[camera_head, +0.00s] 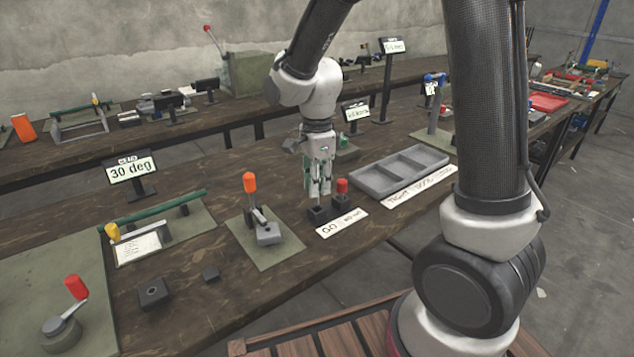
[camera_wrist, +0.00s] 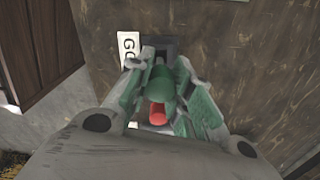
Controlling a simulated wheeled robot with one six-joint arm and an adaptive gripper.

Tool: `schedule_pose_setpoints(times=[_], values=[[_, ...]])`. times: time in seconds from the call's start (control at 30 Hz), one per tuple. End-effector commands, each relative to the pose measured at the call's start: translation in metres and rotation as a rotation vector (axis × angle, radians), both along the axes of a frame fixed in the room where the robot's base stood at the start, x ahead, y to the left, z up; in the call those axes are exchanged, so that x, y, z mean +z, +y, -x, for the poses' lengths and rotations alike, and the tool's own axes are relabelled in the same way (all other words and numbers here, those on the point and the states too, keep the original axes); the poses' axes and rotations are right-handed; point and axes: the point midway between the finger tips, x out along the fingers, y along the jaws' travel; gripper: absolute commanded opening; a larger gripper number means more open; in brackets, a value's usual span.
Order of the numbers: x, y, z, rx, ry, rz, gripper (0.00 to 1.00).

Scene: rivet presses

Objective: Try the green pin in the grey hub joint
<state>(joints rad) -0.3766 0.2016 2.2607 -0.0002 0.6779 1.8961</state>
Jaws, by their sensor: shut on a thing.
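My gripper (camera_head: 320,192) is shut on the green pin and points down over a dark block (camera_head: 319,214) beside the "GO" label. In the wrist view the green pin (camera_wrist: 160,84) shows between the fingers, over the dark block (camera_wrist: 165,48). I cannot tell whether the pin's lower end is in the block or just above it. A grey joint (camera_head: 268,235) with an orange-topped lever stands on a green mat left of the gripper. A round grey hub (camera_head: 62,332) with a red-knobbed lever stands at the front left. Which is the grey hub joint is unclear.
A red pin (camera_head: 342,186) stands in a block right of my gripper; red also shows in the wrist view (camera_wrist: 157,115). A grey three-part tray (camera_head: 398,172) lies to the right. A "30 deg" sign (camera_head: 131,169) stands left. Small dark blocks (camera_head: 154,292) lie in front.

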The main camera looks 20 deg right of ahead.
Motion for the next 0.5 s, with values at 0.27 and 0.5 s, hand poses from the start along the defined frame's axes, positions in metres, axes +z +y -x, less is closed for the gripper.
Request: schedule_pose_setpoints(times=[0.27,0.5], values=[[-0.0015,0.0,0.0001,0.0,0.001,0.0,0.0],[-0.0078,0.0001,-0.0001,0.0,0.0,0.0,0.0]])
